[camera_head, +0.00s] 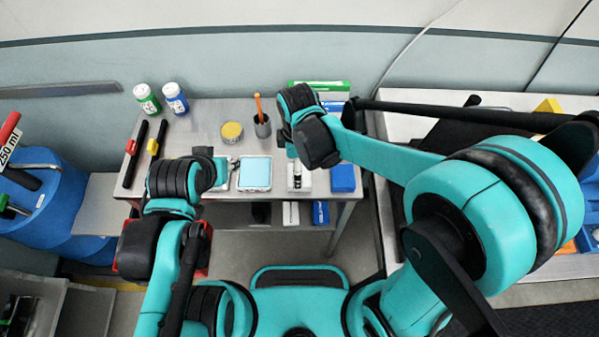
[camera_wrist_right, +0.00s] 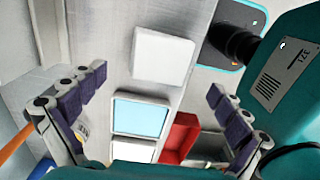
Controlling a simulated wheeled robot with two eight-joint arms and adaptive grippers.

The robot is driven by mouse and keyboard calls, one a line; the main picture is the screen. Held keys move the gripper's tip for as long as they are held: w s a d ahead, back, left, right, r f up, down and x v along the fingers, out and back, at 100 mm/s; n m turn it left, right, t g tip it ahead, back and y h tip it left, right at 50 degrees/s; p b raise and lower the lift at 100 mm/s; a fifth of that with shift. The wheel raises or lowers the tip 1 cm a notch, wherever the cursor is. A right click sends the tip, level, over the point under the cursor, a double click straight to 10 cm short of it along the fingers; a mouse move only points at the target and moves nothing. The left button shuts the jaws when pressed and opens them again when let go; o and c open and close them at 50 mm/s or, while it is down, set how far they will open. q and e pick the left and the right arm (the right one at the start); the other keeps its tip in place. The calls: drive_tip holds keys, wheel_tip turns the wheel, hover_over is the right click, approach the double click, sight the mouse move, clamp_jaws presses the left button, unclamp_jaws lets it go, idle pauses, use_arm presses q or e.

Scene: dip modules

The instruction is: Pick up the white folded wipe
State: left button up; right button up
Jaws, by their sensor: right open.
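The white folded wipe (camera_wrist_right: 162,56) is a flat white square on the grey table, seen whole in the right wrist view. The wipe lies beyond and slightly above the gap between the tips in the picture. My left arm is over the table's front left, and its fingers are hidden.
A tray with a light blue pad (camera_head: 255,173) lies beside the wipe; it also shows in the wrist view (camera_wrist_right: 140,116). A blue box (camera_head: 343,178) is to the right. A dark cup (camera_head: 262,127) with an orange-handled tool, a yellow tin (camera_head: 232,132) and two bottles stand behind.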

drive_tip(key=f+b, duration=0.1)
drive_tip(key=f, duration=0.4)
drive_tip(key=shift+w+d+f+b, duration=0.1)
drive_tip(key=shift+d+f+b, duration=0.1)
drive_tip(key=shift+b, duration=0.15)
drive_tip(key=c, duration=1)
